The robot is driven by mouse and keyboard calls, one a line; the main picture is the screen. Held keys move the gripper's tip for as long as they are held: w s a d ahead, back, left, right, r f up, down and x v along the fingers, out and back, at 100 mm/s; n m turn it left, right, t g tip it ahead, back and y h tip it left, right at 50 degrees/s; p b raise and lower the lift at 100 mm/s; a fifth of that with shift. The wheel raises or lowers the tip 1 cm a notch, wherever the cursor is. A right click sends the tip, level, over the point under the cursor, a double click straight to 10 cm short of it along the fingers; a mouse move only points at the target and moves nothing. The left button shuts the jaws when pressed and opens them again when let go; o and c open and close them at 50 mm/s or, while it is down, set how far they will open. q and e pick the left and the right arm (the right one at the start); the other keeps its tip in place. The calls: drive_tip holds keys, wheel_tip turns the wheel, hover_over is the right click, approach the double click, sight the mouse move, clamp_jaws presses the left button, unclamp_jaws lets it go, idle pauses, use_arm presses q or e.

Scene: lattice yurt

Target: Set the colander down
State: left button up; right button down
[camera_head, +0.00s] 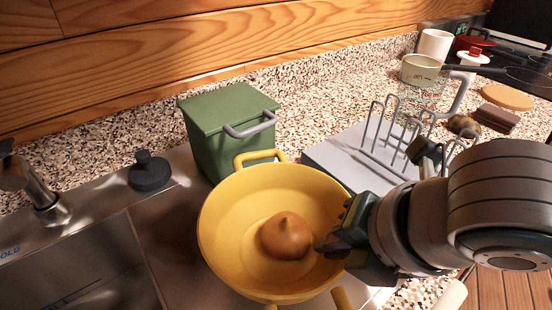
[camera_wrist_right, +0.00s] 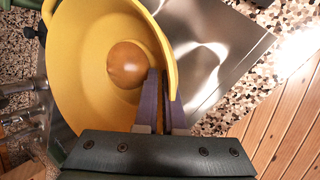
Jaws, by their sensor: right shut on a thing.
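The yellow colander (camera_head: 228,225) is a wide bowl with loop handles, in the lower middle of the head view. A round orange-brown onion-like item (camera_head: 286,236) lies inside it. My right gripper (camera_head: 338,240) reaches in from the right and is shut on the colander's right rim. In the right wrist view the fingers (camera_wrist_right: 162,80) straddle the wall of the colander (camera_wrist_right: 85,60), with the round item (camera_wrist_right: 128,65) close by. The colander is over the steel surface beside the sink; whether its base touches is hidden. My left gripper is not in view.
A green lidded bin (camera_head: 215,140) stands right behind the colander. A wire rack (camera_head: 395,140) on a grey tray is behind right. The sink basin (camera_head: 75,265), a dark stopper (camera_head: 149,172) and the faucet (camera_head: 45,200) lie left. A measuring jug (camera_head: 420,85) stands farther back.

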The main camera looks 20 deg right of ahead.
drive_tip(key=shift+w+a, duration=0.25)
drive_tip(key=shift+w, duration=0.75)
drive_tip(key=shift+f, duration=1.75)
drive_tip(key=shift+f+b, duration=0.15)
drive_tip(key=shift+b, duration=0.2)
drive_tip(key=c, duration=1)
unclamp_jaws()
